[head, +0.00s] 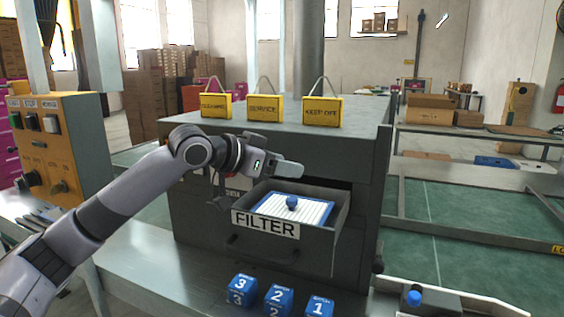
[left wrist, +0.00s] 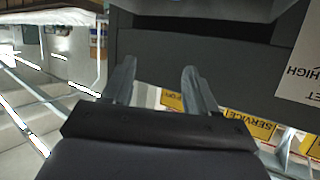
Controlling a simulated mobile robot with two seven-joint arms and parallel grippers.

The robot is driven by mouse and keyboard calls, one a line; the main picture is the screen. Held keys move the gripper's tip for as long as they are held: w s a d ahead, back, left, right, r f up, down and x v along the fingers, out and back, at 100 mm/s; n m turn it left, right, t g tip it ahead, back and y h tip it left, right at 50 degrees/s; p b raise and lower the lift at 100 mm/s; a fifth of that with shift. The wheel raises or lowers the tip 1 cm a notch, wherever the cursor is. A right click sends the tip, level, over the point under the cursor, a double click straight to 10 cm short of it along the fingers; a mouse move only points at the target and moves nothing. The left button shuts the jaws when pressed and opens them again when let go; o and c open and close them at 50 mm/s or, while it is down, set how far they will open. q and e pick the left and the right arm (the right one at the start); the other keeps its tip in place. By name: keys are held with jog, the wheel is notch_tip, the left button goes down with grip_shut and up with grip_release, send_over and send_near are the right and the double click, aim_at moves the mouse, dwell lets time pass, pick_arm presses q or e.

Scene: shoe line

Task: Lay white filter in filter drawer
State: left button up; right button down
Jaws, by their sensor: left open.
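The white filter (head: 275,208) has pleats, a blue edge and a blue knob (head: 292,203) on top. It lies inside the open filter drawer (head: 335,222), knob up, behind the front labelled FILTER. Whether it sits fully flat on the drawer floor I cannot tell. My left gripper (head: 291,168) is open and empty, above and behind the filter, apart from it, close to the cabinet face. In the left wrist view its two fingers (left wrist: 159,66) are spread with nothing between them, and the filter does not show. My right gripper is in neither view.
The dark cabinet (head: 350,142) carries yellow signs (head: 264,108) on top. Blue numbered cubes (head: 278,298) stand on the metal bench (head: 200,275) below the drawer. An orange control box (head: 75,135) stands at left. Green conveyor surface lies at right.

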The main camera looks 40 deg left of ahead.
pick_arm(q)
jog(key=shift+g, duration=0.5)
jog(key=s+f, duration=0.1)
jog(key=s+a+b, duration=0.1)
jog(key=s+f, duration=0.1)
jog(key=shift+s+a+f, duration=0.15)
jog(key=shift+a+f, duration=0.15)
jog(key=shift+f, duration=0.05)
jog(key=s+r+t+b, duration=0.1)
jog(key=s+r, duration=0.2)
jog(key=r, duration=0.2)
jog(key=shift+a, duration=0.2)
jog(key=shift+r, duration=0.1)
